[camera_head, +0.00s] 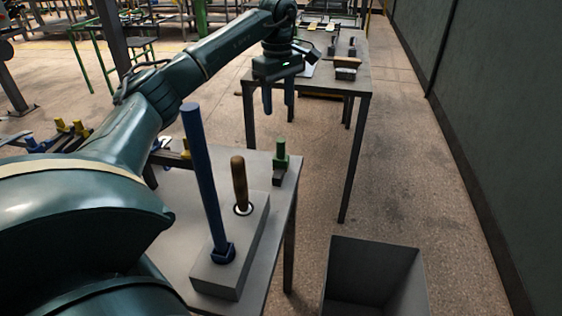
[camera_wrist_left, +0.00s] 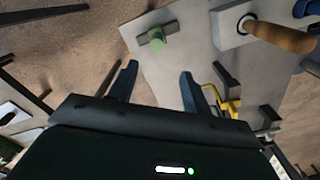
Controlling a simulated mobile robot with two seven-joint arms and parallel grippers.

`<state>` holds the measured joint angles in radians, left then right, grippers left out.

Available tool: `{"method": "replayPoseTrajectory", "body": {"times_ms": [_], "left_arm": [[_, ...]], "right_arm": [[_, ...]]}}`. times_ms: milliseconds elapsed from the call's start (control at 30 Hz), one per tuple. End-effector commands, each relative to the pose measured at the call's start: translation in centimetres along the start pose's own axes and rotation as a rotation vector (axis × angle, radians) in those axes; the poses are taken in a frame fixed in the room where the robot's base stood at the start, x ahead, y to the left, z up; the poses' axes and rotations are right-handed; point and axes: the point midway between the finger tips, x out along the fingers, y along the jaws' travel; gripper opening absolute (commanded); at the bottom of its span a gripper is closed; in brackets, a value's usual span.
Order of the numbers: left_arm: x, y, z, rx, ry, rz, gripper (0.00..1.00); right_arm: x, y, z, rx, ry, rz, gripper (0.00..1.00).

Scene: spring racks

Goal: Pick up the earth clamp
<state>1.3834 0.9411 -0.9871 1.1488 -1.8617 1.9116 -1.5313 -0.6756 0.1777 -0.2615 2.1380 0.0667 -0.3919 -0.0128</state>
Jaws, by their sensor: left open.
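I cannot tell for certain which piece is the earth clamp. A small green piece on a dark base (camera_head: 281,160) stands at the far right corner of the near grey table (camera_head: 270,258); it also shows in the left wrist view (camera_wrist_left: 157,38). A yellow piece (camera_wrist_left: 228,103) lies by the table's edge in the left wrist view; in the head view my arm partly hides a yellow piece (camera_head: 186,148). My left gripper (camera_head: 278,108) is open and empty, above and beyond the table's far edge. The green piece lies ahead of its fingers in the wrist view (camera_wrist_left: 157,82).
A grey block (camera_head: 240,262) on the near table holds a tall blue rod (camera_head: 205,185) and a wooden-handled tool (camera_head: 239,183). A dark bin (camera_head: 375,270) stands on the floor to the right. A farther table (camera_head: 362,80) carries several small objects.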

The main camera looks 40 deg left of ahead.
Motion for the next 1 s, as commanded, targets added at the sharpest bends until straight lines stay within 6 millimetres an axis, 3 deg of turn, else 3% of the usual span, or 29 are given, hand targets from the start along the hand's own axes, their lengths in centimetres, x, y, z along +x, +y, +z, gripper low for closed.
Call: {"method": "replayPoseTrajectory", "body": {"times_ms": [400,667,1000], "left_arm": [[6.7,0.0,0.0,0.000,0.000,-0.004,0.49],[8.7,0.1,0.0,0.000,0.000,-0.002,0.49],[13.1,0.6,0.1,0.001,0.000,-0.002,0.49]], "right_arm": [[0.0,-0.1,-0.1,0.003,0.006,-0.004,0.66],[0.0,-0.1,-0.1,0.001,0.005,-0.003,0.66],[-0.2,0.0,-0.3,-0.008,-0.001,0.002,0.66]]}}
